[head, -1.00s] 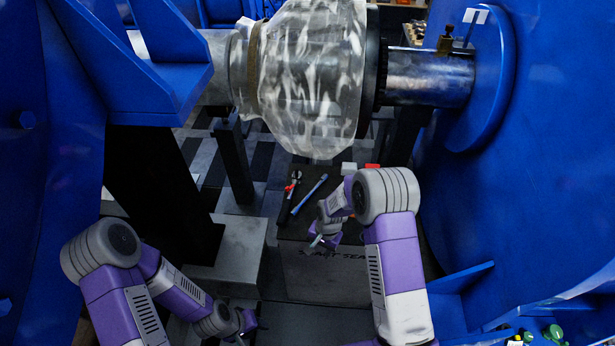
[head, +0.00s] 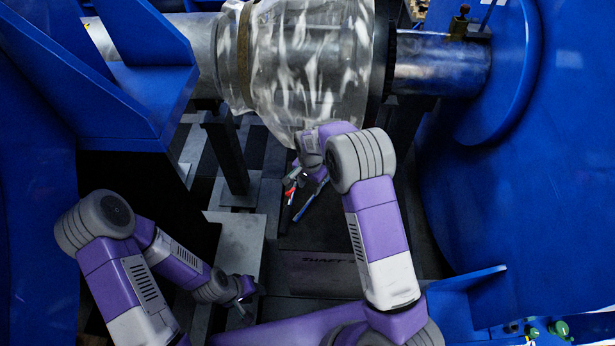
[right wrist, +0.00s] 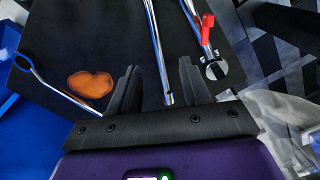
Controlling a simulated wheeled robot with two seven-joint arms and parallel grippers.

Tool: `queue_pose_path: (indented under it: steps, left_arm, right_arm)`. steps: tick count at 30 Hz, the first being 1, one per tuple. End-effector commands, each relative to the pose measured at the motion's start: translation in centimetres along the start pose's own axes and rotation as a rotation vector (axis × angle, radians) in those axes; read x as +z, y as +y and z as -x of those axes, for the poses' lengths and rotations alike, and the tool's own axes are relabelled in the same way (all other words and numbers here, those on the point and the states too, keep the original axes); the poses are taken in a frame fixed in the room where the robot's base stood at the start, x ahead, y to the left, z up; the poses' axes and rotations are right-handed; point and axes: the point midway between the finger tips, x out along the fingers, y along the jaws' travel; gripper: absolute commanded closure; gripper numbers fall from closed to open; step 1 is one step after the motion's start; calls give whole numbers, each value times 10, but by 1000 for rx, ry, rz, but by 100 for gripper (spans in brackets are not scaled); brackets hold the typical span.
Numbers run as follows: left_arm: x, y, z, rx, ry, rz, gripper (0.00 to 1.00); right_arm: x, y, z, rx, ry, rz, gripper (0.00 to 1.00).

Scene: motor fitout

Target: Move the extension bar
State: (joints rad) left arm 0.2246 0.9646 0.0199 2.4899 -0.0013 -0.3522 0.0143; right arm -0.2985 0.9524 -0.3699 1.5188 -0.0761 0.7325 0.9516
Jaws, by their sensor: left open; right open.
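A slim chrome bar, which looks like the extension bar (right wrist: 157,45), lies on a dark box top in the right wrist view. Its near end lies between the spread fingers of my right gripper (right wrist: 158,78), apart from both. I cannot tell the height of the fingers above it. In the head view a slim bluish bar (head: 312,200), apparently the same one, lies below my right wrist, which hides part of it. My right gripper is open and empty. My left gripper (head: 247,298) is open and empty, low beside a grey block, far from the bar.
A chrome tool with a red part (right wrist: 207,30) lies close right of the bar. The plastic-wrapped shaft (head: 305,70) hangs close above my right wrist. Blue housings (head: 530,200) stand either side.

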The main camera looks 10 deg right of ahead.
Motion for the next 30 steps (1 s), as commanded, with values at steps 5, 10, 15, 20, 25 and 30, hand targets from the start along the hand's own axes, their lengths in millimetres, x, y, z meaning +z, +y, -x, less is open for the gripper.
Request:
queue_pose_path:
  steps: [5,10,15,20,25,30]
  left_arm:
    - [1,0,0,0,-2,0,57]
    - [0,-1,-2,0,-1,0,57]
    - [0,-3,-7,0,-1,0,57]
    - [0,-4,-11,0,-1,0,57]
    - [0,-5,-13,0,-1,0,57]
    - [0,-5,-13,0,-1,0,57]
  right_arm:
    - [0,0,0,0,0,1,53]
    - [0,0,-10,0,-1,1,53]
    - [0,0,-36,1,-2,1,53]
    - [1,0,-59,1,-2,2,53]
    - [0,0,-73,0,-1,2,53]
    - [0,0,-76,-2,0,2,53]
